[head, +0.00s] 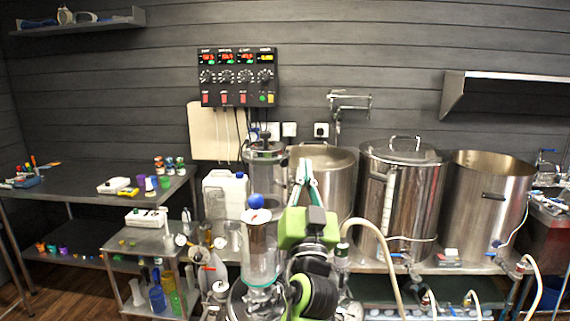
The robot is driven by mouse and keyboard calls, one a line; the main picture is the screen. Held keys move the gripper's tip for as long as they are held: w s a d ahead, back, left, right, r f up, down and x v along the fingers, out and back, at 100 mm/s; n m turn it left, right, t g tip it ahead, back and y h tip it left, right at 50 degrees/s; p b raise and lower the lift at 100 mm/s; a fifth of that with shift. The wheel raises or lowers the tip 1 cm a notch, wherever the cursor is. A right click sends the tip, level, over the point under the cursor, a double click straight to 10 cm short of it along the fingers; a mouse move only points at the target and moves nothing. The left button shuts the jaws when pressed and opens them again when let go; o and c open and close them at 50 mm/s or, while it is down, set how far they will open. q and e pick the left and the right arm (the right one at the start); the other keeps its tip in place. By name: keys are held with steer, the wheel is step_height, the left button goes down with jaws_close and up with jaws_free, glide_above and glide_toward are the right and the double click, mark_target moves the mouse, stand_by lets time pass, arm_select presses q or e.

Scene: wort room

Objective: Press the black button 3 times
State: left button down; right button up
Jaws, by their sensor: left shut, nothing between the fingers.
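A black control panel (237,77) hangs on the grey plank wall, with red and green digital readouts on top, a row of round knobs in the middle and red, green and yellow switches along the bottom. I cannot pick out a separate black button at this size. My left gripper (304,168) points up at the bottom centre, below and to the right of the panel, in front of a steel pot. It is shut and empty. In the picture it is clear of the panel. My right gripper is not in view.
Large steel pots (402,190) stand in a row on the right, with hoses in front. A white jerrycan (226,194) stands left of centre. A steel table (85,185) with small bottles and tools is at left. A wall shelf (505,85) juts out at upper right.

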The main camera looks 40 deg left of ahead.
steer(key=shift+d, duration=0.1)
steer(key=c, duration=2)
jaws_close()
